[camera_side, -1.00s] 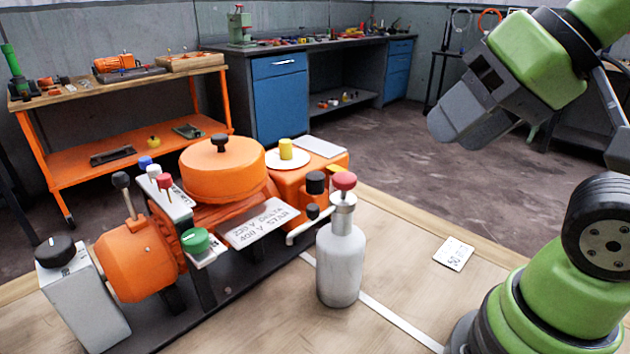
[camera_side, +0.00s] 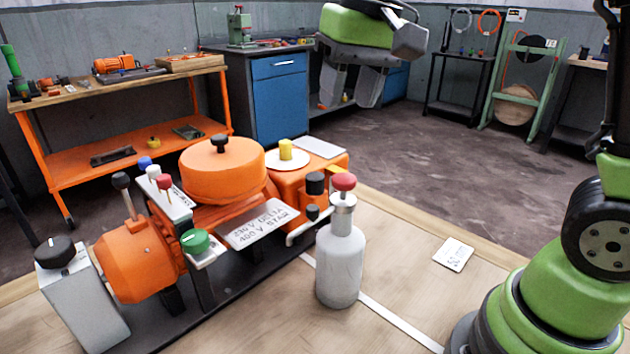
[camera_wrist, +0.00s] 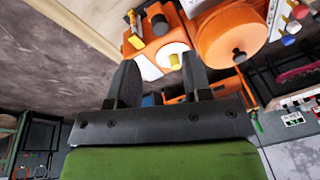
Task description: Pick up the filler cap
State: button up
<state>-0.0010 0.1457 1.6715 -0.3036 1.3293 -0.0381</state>
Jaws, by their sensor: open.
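No part is labelled as the filler cap. The likeliest is a black cylindrical cap (camera_side: 316,183) upright on the orange box (camera_side: 336,167) of the machine; it also shows in the wrist view (camera_wrist: 159,21). A yellow knob (camera_side: 286,149) stands on a white disc (camera_side: 275,161) beside it; the knob shows in the wrist view (camera_wrist: 175,61). My gripper (camera_side: 347,104) hangs high, fingers down, above and behind these parts in the side view. Its jaws (camera_wrist: 159,64) are open and empty, with the white disc showing between and beyond them.
A grey bottle (camera_side: 340,262) with a red knob (camera_side: 344,182) stands close in front of the black cap. The round orange lid (camera_side: 224,170) with its black knob (camera_side: 219,142) rises to the left. A white card (camera_side: 453,254) lies on the table, with clear wood around it.

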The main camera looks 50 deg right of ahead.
jog(key=g, duration=0.2)
send_near(316, 177)
jog(key=shift+w+a+f+h, duration=0.1)
jog(key=shift+a+f+h, duration=0.15)
jog(key=shift+h, duration=0.15)
notch_tip(316, 177, down, 10)
jog(key=shift+r, duration=0.2)
jog(key=c, duration=0.6)
